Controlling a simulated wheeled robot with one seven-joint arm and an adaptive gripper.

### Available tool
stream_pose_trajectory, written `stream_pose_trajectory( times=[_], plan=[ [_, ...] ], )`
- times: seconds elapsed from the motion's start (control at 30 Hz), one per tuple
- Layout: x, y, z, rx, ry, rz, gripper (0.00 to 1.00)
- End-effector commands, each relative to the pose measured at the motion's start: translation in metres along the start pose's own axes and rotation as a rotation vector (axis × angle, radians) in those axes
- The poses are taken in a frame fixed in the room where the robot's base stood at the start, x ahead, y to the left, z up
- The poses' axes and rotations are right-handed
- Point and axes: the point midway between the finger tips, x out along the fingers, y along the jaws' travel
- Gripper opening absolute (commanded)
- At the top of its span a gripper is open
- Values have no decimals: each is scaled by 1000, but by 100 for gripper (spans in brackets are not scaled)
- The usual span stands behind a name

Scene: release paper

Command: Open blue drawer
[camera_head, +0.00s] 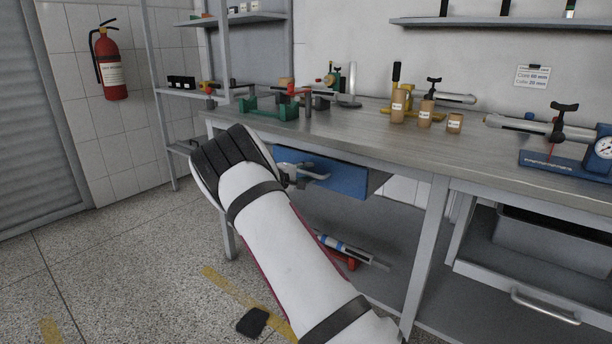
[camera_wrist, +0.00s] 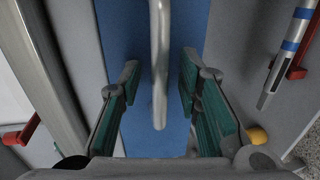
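The blue drawer (camera_head: 346,178) is under the workbench top, left of the middle leg, and its front looks about flush with the bench frame. My arm hides its left part in the head view. In the wrist view the blue front (camera_wrist: 135,30) fills the middle, with its metal bar handle (camera_wrist: 158,60) running down from the top. My gripper (camera_wrist: 160,80) is open, with one green-padded finger on each side of the handle's lower part. Neither finger visibly touches the handle. In the head view my gripper (camera_head: 292,175) is at the drawer front, partly hidden by my wrist.
The workbench (camera_head: 400,150) carries clamps, bottles and a gauge device (camera_head: 575,150). A grey drawer (camera_head: 540,270) with a handle sits lower right. A blue-and-silver tool (camera_head: 345,250) lies on the lower shelf. A fire extinguisher (camera_head: 110,65) hangs on the left wall.

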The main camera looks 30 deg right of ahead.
Motion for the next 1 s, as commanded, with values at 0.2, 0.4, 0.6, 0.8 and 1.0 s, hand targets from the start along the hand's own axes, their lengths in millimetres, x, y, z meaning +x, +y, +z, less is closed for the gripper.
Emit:
stream_pose_trajectory(
  times=[0.2, 0.4, 0.6, 0.8, 1.0],
  plan=[
    [0, 0, 0, 0, 0, 0, 25],
    [0, 0, 0, 0, 0, 0, 0],
    [-2, 0, 0, 0, 1, 0, 0],
    [-16, -4, -3, 0, 3, -1, 0],
    [-55, -13, -10, 0, 5, -1, 0]
  ],
)
